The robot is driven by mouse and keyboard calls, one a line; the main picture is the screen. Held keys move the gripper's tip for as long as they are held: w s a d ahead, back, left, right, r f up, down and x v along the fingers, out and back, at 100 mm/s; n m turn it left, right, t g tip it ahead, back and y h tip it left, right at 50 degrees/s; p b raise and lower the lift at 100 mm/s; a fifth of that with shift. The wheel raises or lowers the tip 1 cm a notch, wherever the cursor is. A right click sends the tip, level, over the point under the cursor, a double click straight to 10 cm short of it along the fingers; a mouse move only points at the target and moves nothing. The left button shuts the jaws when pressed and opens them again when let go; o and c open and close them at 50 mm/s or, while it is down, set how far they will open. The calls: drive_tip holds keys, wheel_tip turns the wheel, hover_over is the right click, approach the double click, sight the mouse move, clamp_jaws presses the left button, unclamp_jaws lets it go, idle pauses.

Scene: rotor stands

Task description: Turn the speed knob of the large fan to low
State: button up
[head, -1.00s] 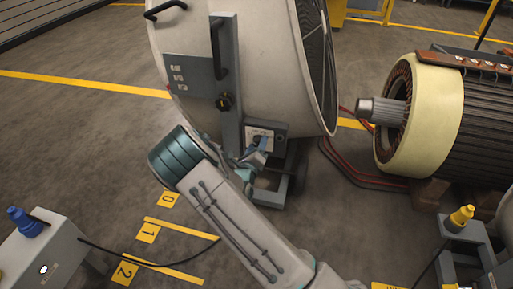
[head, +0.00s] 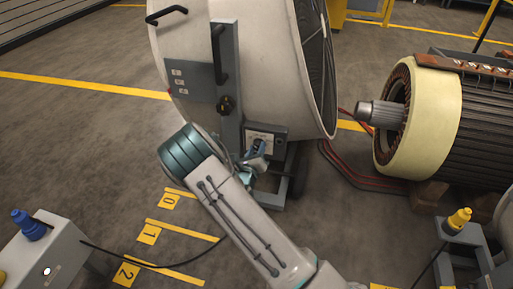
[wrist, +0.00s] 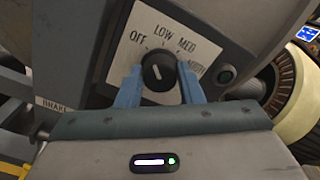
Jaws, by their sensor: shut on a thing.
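The large fan (head: 265,60) is a big pale drum standing at the top middle of the head view. Its speed knob (wrist: 158,71) is black and round, on a white plate (wrist: 150,28) marked OFF, LOW, MED and a partly covered last position. The white line on the knob slants from upper left to lower right; I cannot tell which mark it points to. My gripper (wrist: 159,80) has its blue fingers on either side of the knob, shut on it. In the head view my gripper (head: 258,150) is at the fan's lower control box (head: 279,134).
A black clamp knob (head: 224,104) is on the fan's grey upright. A motor (head: 435,110) lies at right, with red cables (head: 350,165) on the floor. A grey box with a blue plug (head: 30,226) stands at lower left.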

drive_tip(key=m+p, duration=0.1)
drive_tip(key=m, duration=0.3)
drive_tip(key=shift+f+m, duration=0.1)
drive_tip(key=shift+m, duration=0.3)
drive_tip(key=shift+s, duration=0.1)
drive_tip(key=o, duration=1)
drive_tip(key=shift+c, duration=0.2)
drive_tip(key=p+v, duration=0.3)
drive_tip(key=v, duration=1)
drive_tip(key=shift+s+a, duration=0.15)
drive_tip(key=shift+s, duration=0.2)
